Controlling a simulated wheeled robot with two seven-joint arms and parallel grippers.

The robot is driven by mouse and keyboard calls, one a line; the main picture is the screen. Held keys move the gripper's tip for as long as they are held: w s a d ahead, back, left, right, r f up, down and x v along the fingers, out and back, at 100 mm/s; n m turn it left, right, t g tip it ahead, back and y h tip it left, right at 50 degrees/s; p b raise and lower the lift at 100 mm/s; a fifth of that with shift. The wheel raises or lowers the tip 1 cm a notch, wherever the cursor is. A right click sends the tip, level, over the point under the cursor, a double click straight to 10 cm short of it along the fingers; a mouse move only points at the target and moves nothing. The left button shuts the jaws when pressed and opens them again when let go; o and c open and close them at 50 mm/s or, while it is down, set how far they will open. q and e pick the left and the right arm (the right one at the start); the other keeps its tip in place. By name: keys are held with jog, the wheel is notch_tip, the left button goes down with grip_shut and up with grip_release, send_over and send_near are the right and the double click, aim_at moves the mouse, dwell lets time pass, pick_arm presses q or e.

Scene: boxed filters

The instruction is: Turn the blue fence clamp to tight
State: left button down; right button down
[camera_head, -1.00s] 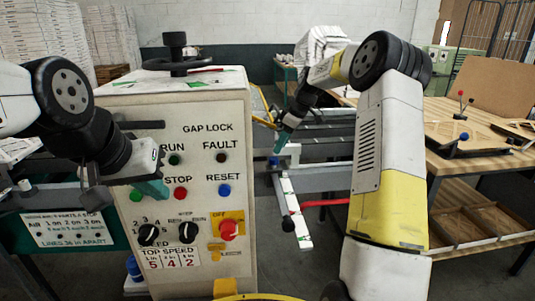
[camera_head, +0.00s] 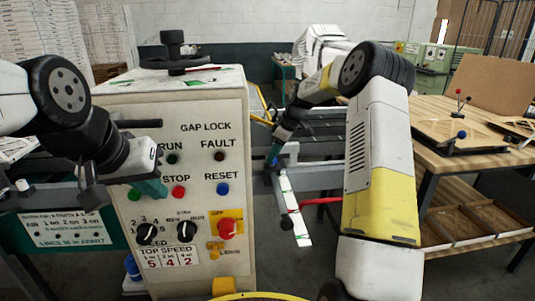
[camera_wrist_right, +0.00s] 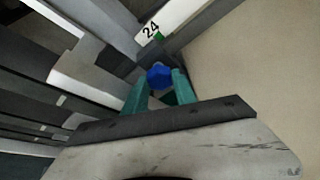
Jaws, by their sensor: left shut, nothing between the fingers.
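The blue fence clamp knob (camera_wrist_right: 159,76) sits on the grey fence in the right wrist view, below a white label marked 24. My right gripper (camera_wrist_right: 161,84) has its two teal fingers apart, one on each side of the knob. I cannot tell whether they press on it. In the head view my right gripper (camera_head: 273,154) reaches down to the fence beside the control cabinet, and the knob is mostly hidden there. My left gripper (camera_head: 153,188) is shut and empty in front of the cabinet's left part.
The control cabinet (camera_head: 205,110) with buttons and dials stands just left of my right gripper. A wooden bench (camera_head: 450,120) stands at the right.

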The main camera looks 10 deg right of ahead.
jog(key=shift+m, duration=0.4)
jog(key=m, duration=0.1)
jog(key=m+t, duration=0.1)
jog(key=shift+s+a+r+m+h, duration=0.1)
jog(key=shift+s+a+m+h, duration=0.05)
jog(key=shift+m+h, duration=0.25)
jog(key=m, duration=0.2)
jog(key=m+t+h, duration=0.1)
jog(key=m, duration=0.1)
jog(key=shift+a+m+h, duration=0.15)
jog(key=shift+m+h, duration=0.15)
jog(key=m+h, duration=0.1)
jog(key=m, duration=0.3)
jog(key=shift+a+h, duration=0.15)
jog(key=shift+h, duration=0.25)
jog(key=shift+m+h, duration=0.7)
jog(key=shift+m, duration=1.5)
jog(key=c, duration=1.3)
grip_release()
